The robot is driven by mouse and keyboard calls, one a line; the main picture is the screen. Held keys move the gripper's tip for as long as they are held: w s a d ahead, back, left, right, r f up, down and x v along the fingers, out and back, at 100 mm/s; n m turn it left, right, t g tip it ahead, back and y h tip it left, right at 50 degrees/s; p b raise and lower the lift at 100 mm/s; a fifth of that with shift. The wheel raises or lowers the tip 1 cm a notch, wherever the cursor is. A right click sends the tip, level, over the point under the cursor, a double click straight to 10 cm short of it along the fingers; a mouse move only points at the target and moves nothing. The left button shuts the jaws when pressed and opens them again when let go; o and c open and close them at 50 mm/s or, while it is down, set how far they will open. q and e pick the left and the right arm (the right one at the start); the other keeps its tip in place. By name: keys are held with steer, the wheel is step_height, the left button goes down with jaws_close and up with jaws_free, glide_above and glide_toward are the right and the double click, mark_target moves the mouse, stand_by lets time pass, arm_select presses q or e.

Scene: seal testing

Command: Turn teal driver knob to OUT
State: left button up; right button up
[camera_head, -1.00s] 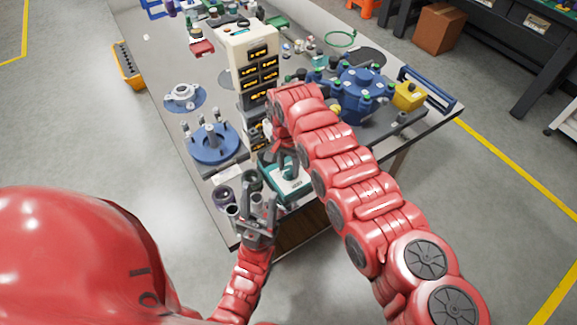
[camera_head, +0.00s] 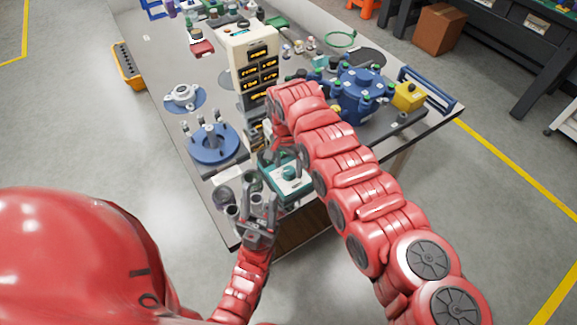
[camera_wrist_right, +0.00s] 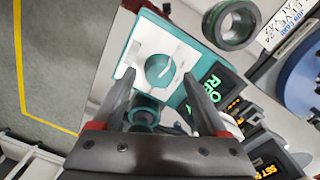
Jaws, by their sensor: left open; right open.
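The teal driver (camera_head: 284,187) sits at the near edge of the table. Its round teal knob (camera_head: 290,172) stands on a white top plate. In the right wrist view the knob (camera_wrist_right: 160,70) shows a pale mark, and green letters glow on a dark display (camera_wrist_right: 211,87) beside it. My right gripper (camera_wrist_right: 158,84) is open, its fingers on either side of the knob's outline in that view. I cannot tell whether they touch it. In the head view this gripper (camera_head: 283,156) is partly hidden by its arm. My left gripper (camera_head: 258,200) is open and empty, left of the driver.
A tall cream instrument stack (camera_head: 250,48) stands behind the driver. A blue round fixture (camera_head: 213,144) is to the left, and a blue flanged vessel (camera_head: 362,92) to the right. A green-lined ring (camera_wrist_right: 232,22) lies close to the driver.

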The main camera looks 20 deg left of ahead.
mark_target(286, 168)
step_height(286, 168, up, 17)
steer(key=b, duration=0.2)
steer(key=shift+a+f, duration=0.2)
steer(key=shift+a, duration=0.2)
steer(key=shift+w, duration=0.1)
